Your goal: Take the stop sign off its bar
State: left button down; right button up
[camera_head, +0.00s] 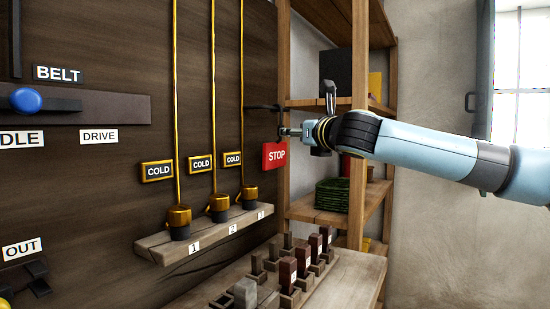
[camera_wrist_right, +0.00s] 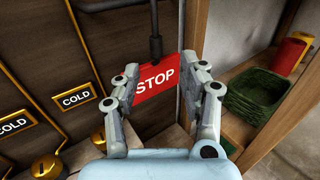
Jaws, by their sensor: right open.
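The red stop sign (camera_head: 274,155) hangs below a dark bar (camera_head: 262,107) at the right end of the dark wood panel. In the right wrist view the sign (camera_wrist_right: 158,79) hangs under the dark hook end of the bar (camera_wrist_right: 154,45). My right gripper (camera_head: 290,132) reaches in from the right, close to the sign in the head view. In the right wrist view my right gripper (camera_wrist_right: 168,82) is open, with one finger at each side of the sign. I cannot tell whether the fingers touch it. My left gripper is not in view.
A wooden shelf unit (camera_head: 362,190) with a green crate (camera_head: 332,194) stands right behind the sign. A ledge (camera_head: 158,245) with several brass cups is on the panel at left. A bench (camera_head: 355,278) with several dark blocks lies below.

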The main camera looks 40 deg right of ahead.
aim_at(282, 127)
jog(key=x, duration=0.7)
jog(key=shift+a+r, duration=0.2)
jog(key=shift+a, duration=0.1)
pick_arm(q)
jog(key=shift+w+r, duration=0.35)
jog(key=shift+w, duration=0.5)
pick_arm(e)
grip_shut()
